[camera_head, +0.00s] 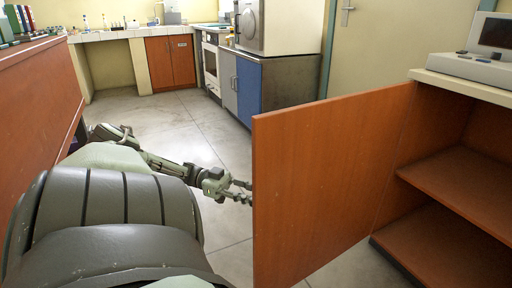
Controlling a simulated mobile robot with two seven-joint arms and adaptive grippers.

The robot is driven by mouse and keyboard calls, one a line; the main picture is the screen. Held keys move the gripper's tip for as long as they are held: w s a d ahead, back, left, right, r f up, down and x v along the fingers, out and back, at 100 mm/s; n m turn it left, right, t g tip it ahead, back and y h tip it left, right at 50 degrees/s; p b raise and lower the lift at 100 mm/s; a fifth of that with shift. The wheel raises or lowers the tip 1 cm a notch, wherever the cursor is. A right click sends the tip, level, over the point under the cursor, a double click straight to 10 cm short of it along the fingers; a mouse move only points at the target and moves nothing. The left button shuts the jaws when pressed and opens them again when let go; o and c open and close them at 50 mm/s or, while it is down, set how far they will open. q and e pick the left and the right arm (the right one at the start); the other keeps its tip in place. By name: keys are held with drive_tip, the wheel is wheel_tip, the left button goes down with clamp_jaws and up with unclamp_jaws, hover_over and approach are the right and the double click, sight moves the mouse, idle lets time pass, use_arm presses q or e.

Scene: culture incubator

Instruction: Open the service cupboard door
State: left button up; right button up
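The service cupboard (464,170) stands at the right with its orange-brown wooden door (325,185) swung wide open toward the left. Its inside shows, with bare wooden shelves (465,183). My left gripper (246,191) is just left of the door's free edge, with its two fingers apart. The fingertips end at the door's edge in the picture, and I cannot tell whether they touch it. Nothing shows between the fingers. My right gripper is not in view.
A pale counter (470,86) with a grey device (487,52) tops the cupboard. An orange-brown panel (40,100) stands at the left. A blue and grey cabinet (262,90) and a closed room door (385,45) are behind. The grey floor (165,115) between is clear.

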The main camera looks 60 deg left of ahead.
use_arm(q)
drive_tip(key=v, duration=0.7)
drive_tip(key=shift+s+a, duration=0.15)
drive_tip(key=shift+s, duration=0.05)
idle(0.3)
